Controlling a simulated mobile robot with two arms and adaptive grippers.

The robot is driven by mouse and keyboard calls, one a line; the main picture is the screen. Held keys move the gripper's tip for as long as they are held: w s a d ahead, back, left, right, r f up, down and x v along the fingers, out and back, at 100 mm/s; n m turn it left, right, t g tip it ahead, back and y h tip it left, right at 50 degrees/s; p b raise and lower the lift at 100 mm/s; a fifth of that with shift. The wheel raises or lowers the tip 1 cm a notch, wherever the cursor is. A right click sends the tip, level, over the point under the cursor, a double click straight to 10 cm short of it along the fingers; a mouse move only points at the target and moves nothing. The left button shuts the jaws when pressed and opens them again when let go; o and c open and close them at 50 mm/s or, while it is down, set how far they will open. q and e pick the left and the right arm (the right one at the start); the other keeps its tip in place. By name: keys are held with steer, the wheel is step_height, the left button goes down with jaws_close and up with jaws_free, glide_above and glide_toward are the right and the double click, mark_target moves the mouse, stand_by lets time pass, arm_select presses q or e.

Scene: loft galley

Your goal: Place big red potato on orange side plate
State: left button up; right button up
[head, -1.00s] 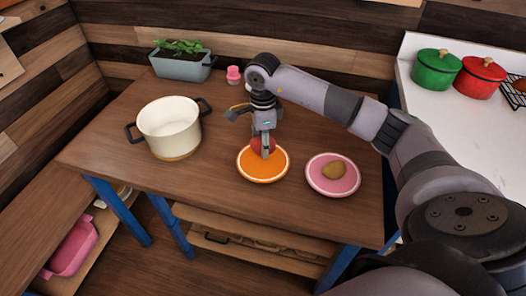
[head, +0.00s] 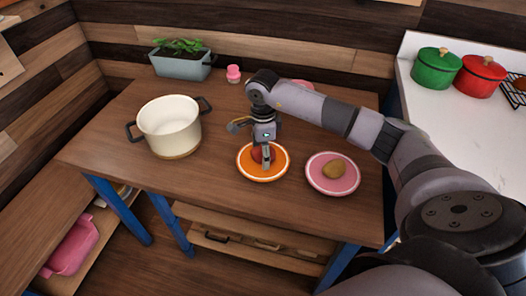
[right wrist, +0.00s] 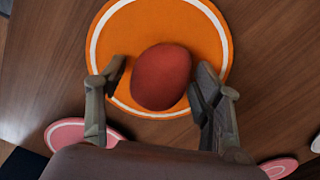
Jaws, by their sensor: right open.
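The big red potato (right wrist: 161,76) rests on the orange side plate (right wrist: 215,42), as the right wrist view shows. In the head view the potato (head: 257,154) is partly hidden behind my right gripper (head: 265,162), and the orange plate (head: 276,175) lies near the table's front edge. My right gripper (right wrist: 158,92) is open, with its fingers on either side of the potato; a gap shows on the left side, and on the right I cannot tell whether it touches. My left gripper is not in view.
A pink plate (head: 350,183) with a brown potato (head: 334,169) lies just right of the orange plate. A cream pot (head: 168,128) stands to the left. A planter (head: 182,68) and a small pink item (head: 233,74) stand at the back. Bare table lies between pot and plates.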

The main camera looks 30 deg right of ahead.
steer(key=shift+r, duration=0.15)
step_height(320, 180, up, 12)
steer(key=shift+b, duration=0.4)
stand_by(0.7)
